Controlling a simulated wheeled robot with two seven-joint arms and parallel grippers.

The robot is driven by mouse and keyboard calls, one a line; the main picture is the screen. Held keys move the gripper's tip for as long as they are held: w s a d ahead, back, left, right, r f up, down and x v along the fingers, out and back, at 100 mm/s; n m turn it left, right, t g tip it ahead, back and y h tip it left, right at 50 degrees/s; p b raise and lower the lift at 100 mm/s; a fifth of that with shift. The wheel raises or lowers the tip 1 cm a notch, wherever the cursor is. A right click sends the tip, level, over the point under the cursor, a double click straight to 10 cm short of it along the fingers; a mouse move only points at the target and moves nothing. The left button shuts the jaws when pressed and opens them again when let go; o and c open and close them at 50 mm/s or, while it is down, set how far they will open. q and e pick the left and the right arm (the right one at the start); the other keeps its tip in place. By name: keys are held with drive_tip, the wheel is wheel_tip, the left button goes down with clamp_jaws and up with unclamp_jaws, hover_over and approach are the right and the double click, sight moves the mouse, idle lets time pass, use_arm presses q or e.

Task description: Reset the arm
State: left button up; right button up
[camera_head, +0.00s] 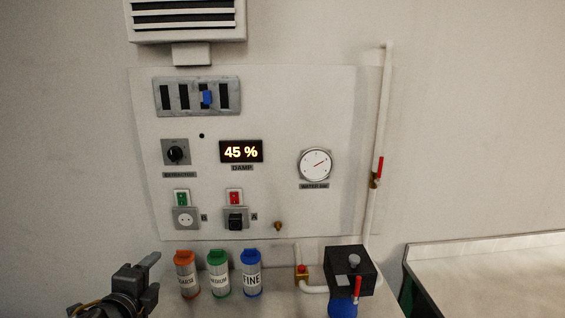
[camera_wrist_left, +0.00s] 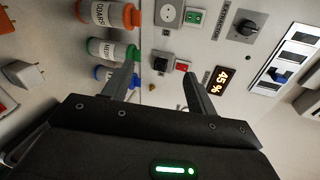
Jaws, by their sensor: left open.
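My left gripper (camera_head: 140,272) is at the lower left of the head view, left of the orange-capped bottle and apart from it. In the left wrist view its two fingers (camera_wrist_left: 158,88) stand apart with nothing between them, facing the wall panel (camera_head: 285,115). The orange-capped (camera_head: 186,275), green-capped (camera_head: 219,275) and blue-capped FINE (camera_head: 252,274) bottles stand in a row right of the gripper. My right gripper does not show.
The panel carries a 45 % damp display (camera_head: 241,152), a water gauge (camera_head: 315,164), a knob (camera_head: 176,152) and sockets. A black box (camera_head: 350,268) and white pipe (camera_head: 375,150) stand at right. A white plug (camera_wrist_left: 24,75) lies left in the wrist view.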

use_arm(q)
drive_tip(key=s+f+n+g, duration=0.1)
drive_tip(key=s+f+n, duration=0.1)
drive_tip(key=f, duration=0.3)
drive_tip(key=s+d+f+n+g, duration=0.1)
drive_tip(key=s+f+n+g, duration=0.1)
drive_tip(key=f, duration=0.3)
drive_tip(key=s+d+f+n+g, duration=0.1)
drive_tip(key=s+f+n, duration=0.2)
drive_tip(key=s+f, duration=0.1)
drive_tip(key=shift+s+f+n+g, duration=0.3)
drive_tip(key=shift+f, duration=0.55)
drive_tip(key=s+d+f+n+g, duration=0.1)
drive_tip(key=s+f+n+g, duration=0.2)
drive_tip(key=s+f+n, duration=0.5)
drive_tip(key=s+d+f+n+g, duration=0.15)
drive_tip(key=s+f+g, duration=0.35)
drive_tip(key=s, duration=0.7)
wheel_tip(320, 180, down, 25)
drive_tip(key=s+a+f, duration=0.2)
drive_tip(key=s+f, duration=0.6)
drive_tip(key=f, duration=0.1)
drive_tip(key=s+a+f+g, duration=0.1)
drive_tip(key=s+a+f, duration=0.1)
drive_tip(key=s+f, duration=0.7)
drive_tip(key=shift+s+b, duration=0.2)
drive_tip(key=shift+b, duration=0.2)
